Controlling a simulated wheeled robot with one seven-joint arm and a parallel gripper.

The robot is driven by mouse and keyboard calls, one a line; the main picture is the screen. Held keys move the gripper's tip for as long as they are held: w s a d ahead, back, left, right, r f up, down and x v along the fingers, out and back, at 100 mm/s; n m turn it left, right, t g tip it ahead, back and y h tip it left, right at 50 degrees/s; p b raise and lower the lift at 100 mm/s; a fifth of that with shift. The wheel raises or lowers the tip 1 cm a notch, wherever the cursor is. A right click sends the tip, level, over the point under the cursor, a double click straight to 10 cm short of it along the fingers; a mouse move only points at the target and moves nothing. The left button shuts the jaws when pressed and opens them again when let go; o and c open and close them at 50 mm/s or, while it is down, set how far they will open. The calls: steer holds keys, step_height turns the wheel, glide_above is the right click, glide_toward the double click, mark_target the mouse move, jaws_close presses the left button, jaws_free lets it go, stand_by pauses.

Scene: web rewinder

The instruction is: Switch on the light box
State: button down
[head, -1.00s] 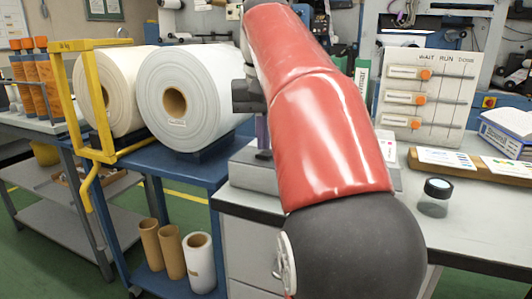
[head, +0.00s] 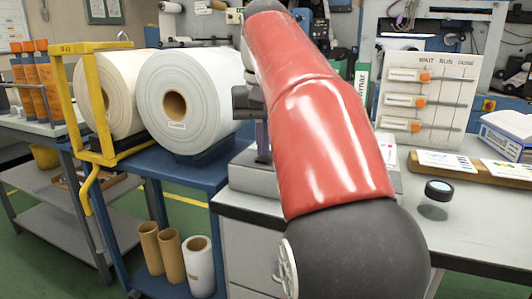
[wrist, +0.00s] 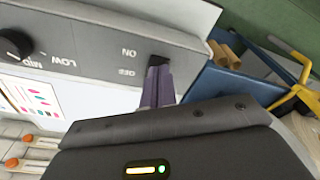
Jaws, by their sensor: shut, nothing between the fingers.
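The light box is a grey unit with a front panel, lit white face and printed sheet, close up in the wrist view (wrist: 90,55). Its panel has ON and OFF labels beside a small black switch (wrist: 158,59), and a black knob (wrist: 14,43) marked LOW and MID. My gripper (wrist: 157,66) is shut, with its purple fingertips at the switch, partly covering it. I cannot tell whether they touch it. In the head view the light box (head: 250,178) is partly hidden behind my red arm, and the fingers show at its top left.
Large white rolls (head: 195,100) sit on a blue cart (head: 205,172) to the left, beside a yellow frame (head: 108,155). A loupe (head: 438,190), a board with orange sliders (head: 428,93) and a blue-white box (head: 508,133) are on the right of the bench.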

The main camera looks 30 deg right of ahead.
mark_target(264, 159)
step_height(264, 159, up, 2)
steer(key=shift+r+p, duration=0.15)
steer(key=shift+p, duration=0.6)
steer(key=shift+r, duration=2.1)
